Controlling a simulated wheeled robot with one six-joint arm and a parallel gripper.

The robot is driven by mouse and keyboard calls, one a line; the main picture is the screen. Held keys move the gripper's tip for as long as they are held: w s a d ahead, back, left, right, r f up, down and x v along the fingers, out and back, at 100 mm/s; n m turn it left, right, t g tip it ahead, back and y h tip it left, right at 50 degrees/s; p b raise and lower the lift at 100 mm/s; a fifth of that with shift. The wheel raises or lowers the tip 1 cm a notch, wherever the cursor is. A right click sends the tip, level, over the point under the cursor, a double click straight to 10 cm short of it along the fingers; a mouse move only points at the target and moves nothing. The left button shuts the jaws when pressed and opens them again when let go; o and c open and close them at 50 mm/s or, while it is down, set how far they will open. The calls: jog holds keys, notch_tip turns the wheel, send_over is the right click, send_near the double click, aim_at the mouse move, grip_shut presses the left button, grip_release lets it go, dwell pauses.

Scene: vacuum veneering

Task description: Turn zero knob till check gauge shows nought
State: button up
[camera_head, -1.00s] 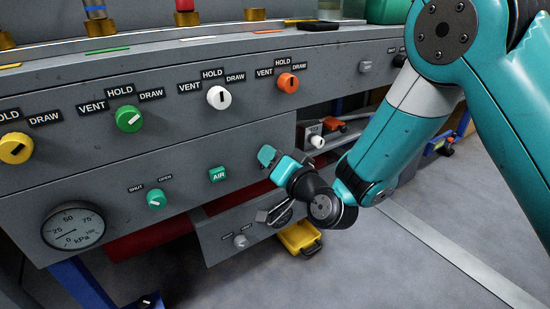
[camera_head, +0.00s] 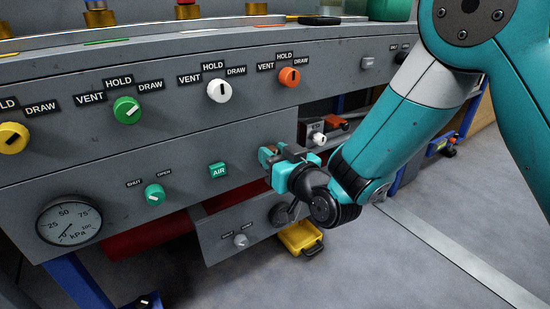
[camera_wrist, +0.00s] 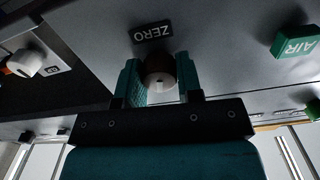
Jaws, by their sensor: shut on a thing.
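The zero knob (camera_wrist: 160,72) shows in the wrist view, brownish with a pale face and a small mark, below an upside-down ZERO label (camera_wrist: 152,33). My gripper (camera_wrist: 160,82) is shut on this knob, one teal finger on each side. In the head view my gripper (camera_head: 270,157) is at the panel front, right of the green AIR button, and hides the knob. A round dial (camera_head: 283,213) sits low behind my wrist, mostly hidden; its reading cannot be made out. A larger kPa gauge (camera_head: 68,222) at lower left has its needle near the low end.
Yellow, green (camera_head: 127,111), white (camera_head: 218,91) and orange (camera_head: 289,77) knobs line the upper panel. The AIR button (camera_head: 218,170) and a green shut/open knob (camera_head: 154,194) are to the left. A yellow tray (camera_head: 301,238) is below.

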jog(key=shift+n+b, duration=0.6)
jog(key=shift+n, duration=0.7)
jog(key=o, duration=0.9)
